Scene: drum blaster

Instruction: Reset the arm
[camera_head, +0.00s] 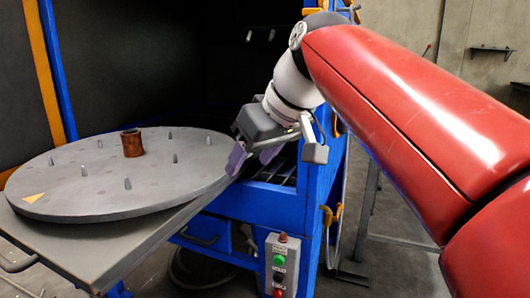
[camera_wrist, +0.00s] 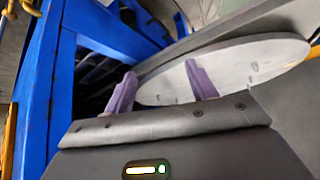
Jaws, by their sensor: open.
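My gripper (camera_head: 254,157) is at the right edge of the round grey turntable, pointing down and to the left, in front of the blue machine. Its two purple fingers are spread apart. In the wrist view my gripper (camera_wrist: 162,88) shows nothing between the fingers. My red arm (camera_head: 400,100) comes in from the right. The round grey turntable (camera_head: 100,190) lies to the left of the gripper. It also shows in the wrist view (camera_wrist: 240,65), beyond the fingers. I cannot tell whether a finger touches its rim.
A brown cylindrical part (camera_head: 132,144) stands on the turntable among several small pegs. A blue frame (camera_head: 268,201) is close under and behind the gripper. A control box (camera_head: 281,265) with green and red buttons hangs below. Grey floor is open at the lower right.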

